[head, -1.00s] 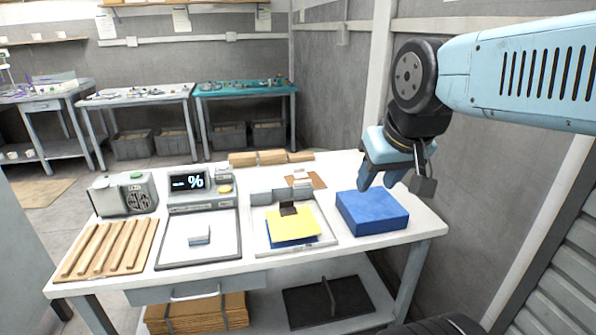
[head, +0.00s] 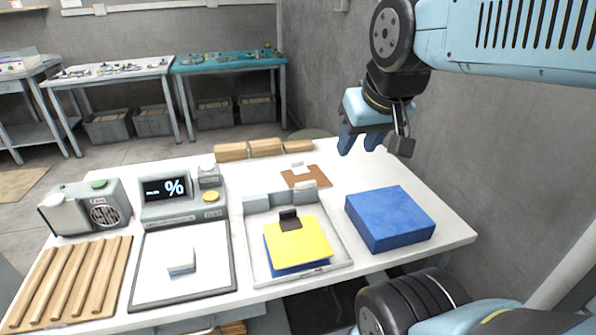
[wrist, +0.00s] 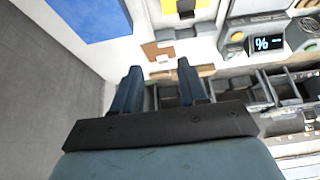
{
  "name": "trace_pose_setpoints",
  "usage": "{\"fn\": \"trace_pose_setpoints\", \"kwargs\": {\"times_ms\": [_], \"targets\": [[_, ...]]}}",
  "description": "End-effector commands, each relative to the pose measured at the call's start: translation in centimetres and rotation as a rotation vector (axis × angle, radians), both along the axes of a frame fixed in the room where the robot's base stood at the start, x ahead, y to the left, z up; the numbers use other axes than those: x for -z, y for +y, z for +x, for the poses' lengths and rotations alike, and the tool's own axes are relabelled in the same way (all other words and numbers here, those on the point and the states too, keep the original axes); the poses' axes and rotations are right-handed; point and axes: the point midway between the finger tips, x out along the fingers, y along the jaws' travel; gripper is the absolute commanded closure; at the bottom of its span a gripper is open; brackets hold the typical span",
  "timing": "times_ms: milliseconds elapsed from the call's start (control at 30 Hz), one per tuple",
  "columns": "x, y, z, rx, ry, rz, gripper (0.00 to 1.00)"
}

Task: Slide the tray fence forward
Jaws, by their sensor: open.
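A shallow pale tray (head: 346,258) lies on the white table, with a yellow sheet (head: 300,243) over a blue one (head: 284,270). A grey raised fence (head: 257,202) runs along the tray's back edge. A dark tab (head: 290,219) stands in front of it and overlaps the yellow sheet. My gripper (head: 360,143) is open and empty, pointing down above the table's back right, apart from the tray and fence. In the wrist view my gripper (wrist: 158,68) shows two spread fingers, with the yellow sheet (wrist: 178,3) at the top edge.
A thick blue block (head: 390,218) sits right of the tray. A brown piece (head: 308,178) and wooden blocks (head: 265,147) lie behind it. Left are a white panel (head: 205,258), a display unit (head: 166,190), a grey machine (head: 88,207) and a slatted wooden rack (head: 70,281). A wall stands close right.

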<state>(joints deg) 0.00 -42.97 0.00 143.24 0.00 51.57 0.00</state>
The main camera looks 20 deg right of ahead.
Motion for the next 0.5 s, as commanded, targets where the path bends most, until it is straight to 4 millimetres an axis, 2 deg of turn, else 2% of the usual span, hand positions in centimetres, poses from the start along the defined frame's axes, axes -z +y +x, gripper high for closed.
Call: {"fn": "trace_pose_setpoints", "kwargs": {"times_ms": [300, 367, 500], "targets": [[-0.1, 0.0, 0.4, 0.015, 0.006, 0.009, 0.57], [-0.1, 0.0, 0.9, 0.041, 0.017, 0.024, 0.57], [-0.1, 0.3, 3.2, 0.151, 0.06, 0.083, 0.57]]}}
